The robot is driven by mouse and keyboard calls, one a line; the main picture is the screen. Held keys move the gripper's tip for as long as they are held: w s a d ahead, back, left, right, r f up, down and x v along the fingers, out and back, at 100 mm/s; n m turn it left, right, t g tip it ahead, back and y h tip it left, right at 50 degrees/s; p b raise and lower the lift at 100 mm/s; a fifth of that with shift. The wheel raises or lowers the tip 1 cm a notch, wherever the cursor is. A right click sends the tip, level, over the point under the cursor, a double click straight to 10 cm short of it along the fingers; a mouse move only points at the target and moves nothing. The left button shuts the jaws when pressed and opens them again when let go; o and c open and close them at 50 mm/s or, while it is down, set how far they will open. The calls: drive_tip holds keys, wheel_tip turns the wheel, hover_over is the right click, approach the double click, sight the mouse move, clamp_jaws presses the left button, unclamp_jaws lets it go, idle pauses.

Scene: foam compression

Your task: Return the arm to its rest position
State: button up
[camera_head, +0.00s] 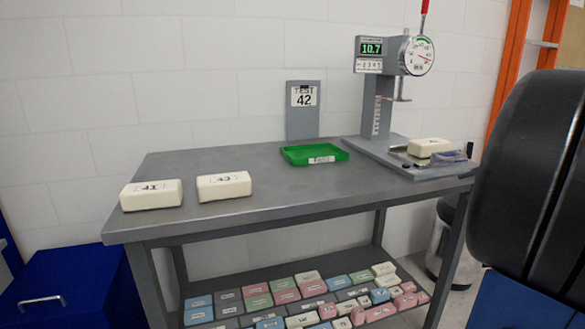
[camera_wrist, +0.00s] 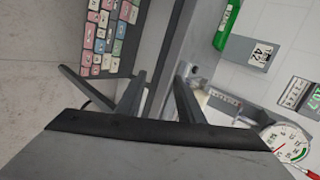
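In the wrist view my gripper (camera_wrist: 161,76) shows two dark fingers standing apart with nothing between them. The gripper itself is out of the head view; a large black part of my arm (camera_head: 525,170) fills its right edge. Cream foam blocks labelled 41 (camera_head: 151,195) and 43 (camera_head: 224,186) lie on the table's left side. Another cream block (camera_head: 429,147) lies at the right on the grey base of the compression tester (camera_head: 378,115); its label is too small to read. The tester's display (camera_head: 371,48) reads 10.7.
A green tray (camera_head: 314,155) sits mid-table before a grey sign (camera_head: 304,97) reading TEST 42. The grey table (camera_head: 270,185) is clear in front of the tray. Many coloured blocks fill the lower shelf. A blue cabinet (camera_head: 75,285) stands left, an orange post (camera_head: 508,60) right.

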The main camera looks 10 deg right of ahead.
drive_tip(key=s+a+f+n+g, duration=0.1)
drive_tip(key=a+f+n+g, duration=0.3)
drive_tip(key=a, duration=0.6)
drive_tip(key=s+a+f+n, duration=0.15)
drive_tip(key=a+f, duration=0.35)
drive_tip(key=a, duration=0.5)
drive_tip(key=s+a+f+n+g+h, duration=0.1)
drive_tip(key=s+a+f+n+h, duration=0.1)
drive_tip(key=s+a+f+n, duration=0.7)
drive_tip(key=shift+s+a+f+h, duration=0.3)
drive_tip(key=shift+s+a+f, duration=0.55)
drive_tip(key=shift+s+a, duration=0.25)
drive_tip(key=shift+a, duration=0.1)
